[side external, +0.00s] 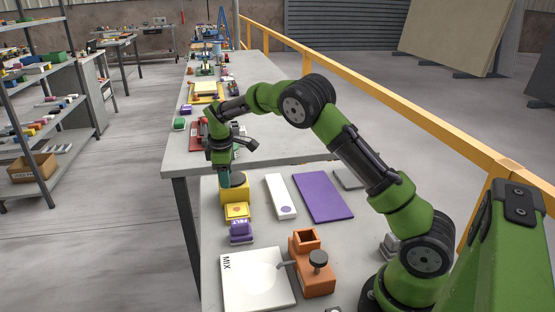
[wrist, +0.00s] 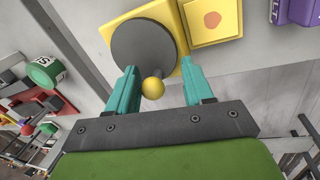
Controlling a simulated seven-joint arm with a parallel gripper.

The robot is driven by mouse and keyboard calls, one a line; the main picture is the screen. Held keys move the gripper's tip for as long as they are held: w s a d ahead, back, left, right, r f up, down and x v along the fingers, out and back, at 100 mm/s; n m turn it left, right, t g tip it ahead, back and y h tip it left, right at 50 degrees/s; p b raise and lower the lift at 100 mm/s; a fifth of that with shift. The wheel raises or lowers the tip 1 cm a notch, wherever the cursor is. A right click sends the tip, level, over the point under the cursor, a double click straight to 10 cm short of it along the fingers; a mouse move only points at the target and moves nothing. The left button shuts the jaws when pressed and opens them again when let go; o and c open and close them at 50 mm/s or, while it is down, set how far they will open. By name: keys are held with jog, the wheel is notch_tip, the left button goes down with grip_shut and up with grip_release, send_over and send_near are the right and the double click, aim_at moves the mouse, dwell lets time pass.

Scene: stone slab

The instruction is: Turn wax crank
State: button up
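A yellow box (side external: 235,195) bears a dark grey round disc (wrist: 143,52) with a small yellow ball knob (wrist: 153,88) near its edge. This looks like the wax crank, though I see no label naming it. My gripper (wrist: 158,68) is over the box, its two teal fingers apart on either side of the knob. The knob lies between the fingers, with a gap visible on each side. In the side external view my gripper (side external: 224,180) points down at the disc and hides part of it.
A yellow tile with an orange spot (side external: 236,212) and a purple block (side external: 241,232) stand in front of the box. A white strip (side external: 281,197) and purple slab (side external: 322,197) lie to the right. A MIX plate (side external: 235,295) and orange-brown device with a black knob (side external: 313,280) are nearer.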

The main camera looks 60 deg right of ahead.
jog(key=n, duration=0.2)
jog(key=s+n, duration=0.1)
jog(key=n, duration=0.1)
jog(key=shift+s+d+n+t+y, duration=0.15)
jog(key=shift+d+n+t+y, duration=0.05)
jog(key=shift+n+t+y, duration=0.2)
jog(key=n, duration=0.4)
jog(key=shift+s+d+y, duration=0.3)
jog(key=shift+s, duration=0.1)
jog(key=s+r, duration=0.3)
jog(key=r, duration=1.4)
jog(key=s+a+m+t+y, duration=0.1)
jog(key=s+a+m, duration=0.4)
jog(key=s+m, duration=0.3)
jog(key=s+a+f+m+t+y, duration=0.1)
jog(key=s+a+m+t, duration=0.1)
jog(key=s+a+m, duration=0.4)
jog(key=s+m, duration=0.3)
jog(key=m, duration=0.1)
jog(key=shift+s+a, duration=0.15)
